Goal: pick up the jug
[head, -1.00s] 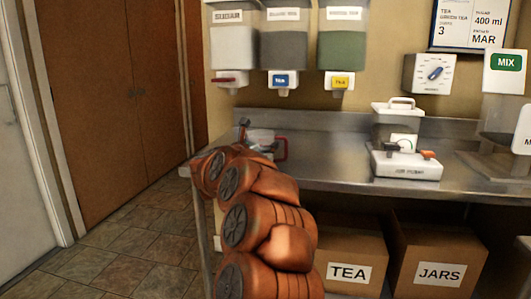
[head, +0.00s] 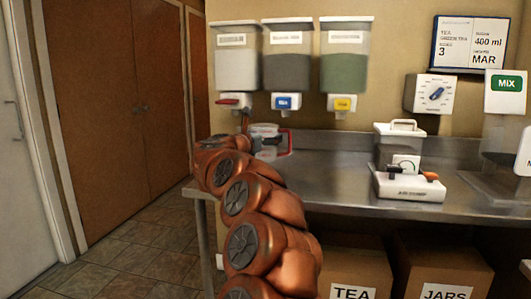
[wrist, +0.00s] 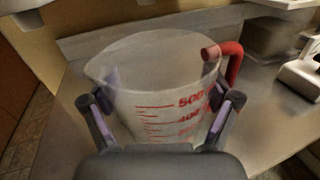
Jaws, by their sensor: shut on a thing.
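The jug (wrist: 150,85) is a clear measuring jug with red scale marks and a red handle. It fills the middle of the wrist view, upright, and looks empty. My gripper (wrist: 160,108) is shut on the jug, with one finger on each side of its body and the red handle on the right, outside the grip. In the head view the jug (head: 266,130) shows small at the left end of the steel counter, partly hidden behind my copper-coloured arm. Its base is hidden, so I cannot tell whether it touches the counter.
Three wall dispensers (head: 290,60) hang above the counter's left part. A white device (head: 408,180) stands on the counter (head: 335,185) to the right. Cardboard boxes marked TEA (head: 352,270) and JARS (head: 445,270) sit below. The counter's middle is clear.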

